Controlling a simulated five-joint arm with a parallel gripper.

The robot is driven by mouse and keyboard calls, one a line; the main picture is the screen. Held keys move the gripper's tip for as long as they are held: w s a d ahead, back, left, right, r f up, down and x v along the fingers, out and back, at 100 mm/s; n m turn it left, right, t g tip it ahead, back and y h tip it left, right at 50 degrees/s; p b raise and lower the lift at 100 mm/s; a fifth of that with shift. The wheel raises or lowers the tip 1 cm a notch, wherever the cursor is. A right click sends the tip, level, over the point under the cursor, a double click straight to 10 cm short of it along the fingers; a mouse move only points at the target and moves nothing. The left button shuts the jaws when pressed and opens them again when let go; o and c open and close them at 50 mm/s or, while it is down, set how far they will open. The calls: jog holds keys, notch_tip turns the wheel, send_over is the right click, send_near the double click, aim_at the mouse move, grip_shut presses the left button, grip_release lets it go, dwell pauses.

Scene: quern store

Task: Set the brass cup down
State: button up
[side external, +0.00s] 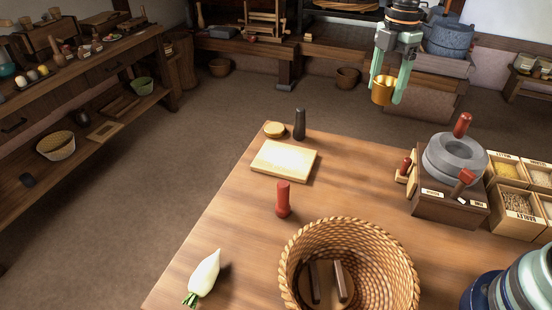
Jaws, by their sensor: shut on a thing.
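The brass cup (382,91) is a small golden cup in the upper right of the side external view. My gripper (387,88) points down and is shut on the cup, with one pale green finger on each side of it. The cup looks upright and is held in the air, apart from the wooden table (350,165). From this one view I cannot tell how high it is or exactly what lies beneath it.
A pale board (284,161), a dark pestle-like piece (299,124), a red peg (283,199), a white radish (203,275) and a wicker basket (402,262) are on the table. A stone quern (432,166) and grain boxes (517,204) stand right. The table's middle is clear.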

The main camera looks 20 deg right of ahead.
jog(key=shift+w+d+f, duration=0.2)
jog(key=shift+d, duration=0.35)
notch_tip(320, 180, down, 20)
jog(key=shift+r, duration=0.15)
jog(key=o, duration=1.3)
jog(key=shift+o, duration=0.2)
notch_tip(320, 180, up, 12)
jog(key=s+a+r+m+t, duration=0.1)
jog(key=s+r+m+t, duration=0.1)
jog(key=s+r+m, duration=0.3)
jog(key=s+a+r+m+t, duration=0.1)
jog(key=s+r+m+t, duration=0.2)
jog(key=s+r+m, duration=0.3)
jog(key=shift+s+a+r+m+t, duration=0.2)
jog(key=shift+s+m+t, duration=0.1)
jog(key=shift+s+m, duration=3)
jog(key=shift+w+m, duration=0.6)
jog(key=shift+w, duration=0.05)
